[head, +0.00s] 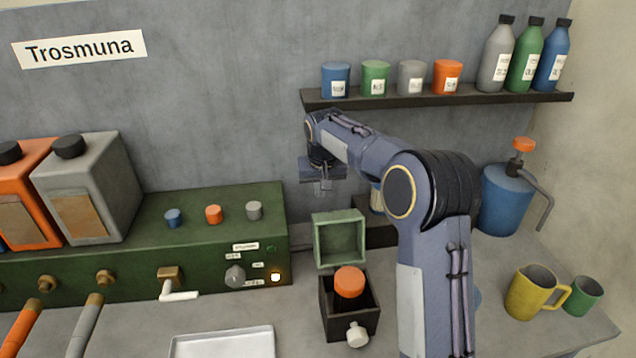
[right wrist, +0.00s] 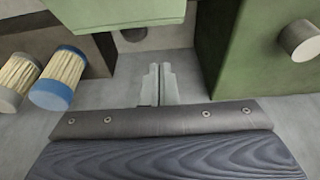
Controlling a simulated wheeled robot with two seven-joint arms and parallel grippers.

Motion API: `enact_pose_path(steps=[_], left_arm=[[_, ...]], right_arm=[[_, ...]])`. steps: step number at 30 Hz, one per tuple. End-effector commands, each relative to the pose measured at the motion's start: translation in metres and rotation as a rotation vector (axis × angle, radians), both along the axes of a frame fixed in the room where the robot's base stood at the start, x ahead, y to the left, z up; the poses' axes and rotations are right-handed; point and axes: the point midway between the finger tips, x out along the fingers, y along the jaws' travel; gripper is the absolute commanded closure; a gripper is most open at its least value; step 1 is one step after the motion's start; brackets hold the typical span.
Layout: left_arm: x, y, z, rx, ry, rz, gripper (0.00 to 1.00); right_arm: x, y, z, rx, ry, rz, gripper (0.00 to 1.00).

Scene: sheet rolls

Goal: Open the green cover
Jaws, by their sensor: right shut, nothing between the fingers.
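The green cover (head: 318,242) stands swung up at the back of a small black box (head: 338,322), its hollow inside facing forward. The box's orange button (head: 349,282) is uncovered. In the right wrist view, a pale green surface, apparently the cover (right wrist: 130,12), crosses the top edge. My right gripper (head: 322,187) is above and behind the cover, pointing down and apart from it. Its fingers (right wrist: 160,84) are shut and empty. My left gripper is out of view.
A dark green panel (head: 120,268) with knobs and a lever stands left of the box; its side shows in the right wrist view (right wrist: 250,75). A shelf (head: 440,98) with jars and bottles hangs above. A blue pump can (head: 505,200) and yellow mug (head: 528,294) stand right.

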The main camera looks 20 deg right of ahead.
Motion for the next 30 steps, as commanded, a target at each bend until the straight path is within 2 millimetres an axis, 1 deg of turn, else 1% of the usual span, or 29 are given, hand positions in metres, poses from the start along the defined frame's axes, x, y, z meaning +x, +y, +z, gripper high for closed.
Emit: enact_pose_path(steps=[1, 7, 9, 12, 15, 20, 28, 30], left_arm=[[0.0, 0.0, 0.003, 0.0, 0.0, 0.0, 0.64], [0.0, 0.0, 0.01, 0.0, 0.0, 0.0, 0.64], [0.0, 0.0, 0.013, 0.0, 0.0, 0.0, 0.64], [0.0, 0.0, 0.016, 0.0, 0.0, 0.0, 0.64], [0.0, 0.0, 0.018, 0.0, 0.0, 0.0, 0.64], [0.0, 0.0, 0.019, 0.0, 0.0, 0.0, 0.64], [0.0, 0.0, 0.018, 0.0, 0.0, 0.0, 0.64], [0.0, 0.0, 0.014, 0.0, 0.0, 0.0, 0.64]], right_arm=[[0.003, -0.001, -0.011, 0.0, 0.005, 0.0, 1.0], [0.014, -0.003, -0.052, 0.001, 0.005, 0.001, 1.0], [0.004, 0.0, -0.041, 0.002, -0.003, 0.003, 1.0], [-0.008, 0.003, -0.037, 0.001, -0.001, 0.002, 1.0], [-0.016, 0.005, -0.035, 0.001, -0.001, 0.002, 1.0], [-0.022, 0.006, -0.035, 0.001, 0.001, 0.001, 1.0], [-0.022, 0.006, -0.035, 0.001, 0.0, 0.001, 1.0], [-0.022, 0.006, -0.035, -0.002, -0.009, 0.002, 1.0]])
